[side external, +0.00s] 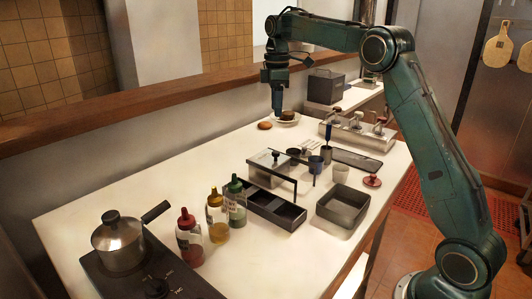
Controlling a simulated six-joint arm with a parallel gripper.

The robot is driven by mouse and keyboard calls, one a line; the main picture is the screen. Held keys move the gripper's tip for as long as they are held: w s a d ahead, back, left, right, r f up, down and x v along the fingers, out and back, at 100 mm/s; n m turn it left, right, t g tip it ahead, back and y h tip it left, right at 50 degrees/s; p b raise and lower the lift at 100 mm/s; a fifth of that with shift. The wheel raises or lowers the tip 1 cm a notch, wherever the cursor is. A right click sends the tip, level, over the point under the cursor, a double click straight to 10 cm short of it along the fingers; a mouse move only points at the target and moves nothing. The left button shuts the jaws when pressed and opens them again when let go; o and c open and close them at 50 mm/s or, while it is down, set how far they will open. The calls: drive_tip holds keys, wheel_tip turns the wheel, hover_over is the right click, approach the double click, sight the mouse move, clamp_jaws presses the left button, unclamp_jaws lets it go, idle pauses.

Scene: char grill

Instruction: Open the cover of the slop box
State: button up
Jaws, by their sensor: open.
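My gripper (277,112) points straight down at the far side of the white counter, beside a small plate with a dark round item (288,115). It is open, and I see nothing held in it. A low box with a grey metal cover (268,160) and a small knob on top stands mid-counter. The cover looks shut, and the inside is hidden. My gripper is beyond this box and apart from it. A dark closed box (325,86) also stands at the back right. I cannot tell for sure which one is the slop box.
A dark compartment tray (272,208) and an open square pan (343,205) are in front. Sauce bottles (217,214) and a lidded pot (118,241) on a cooktop stand at left. The counter's left part is clear.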

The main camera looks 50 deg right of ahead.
sight(276, 152)
drive_tip(key=shift+f, duration=6.85)
drive_tip(key=shift+c, duration=0.3)
clamp_jaws()
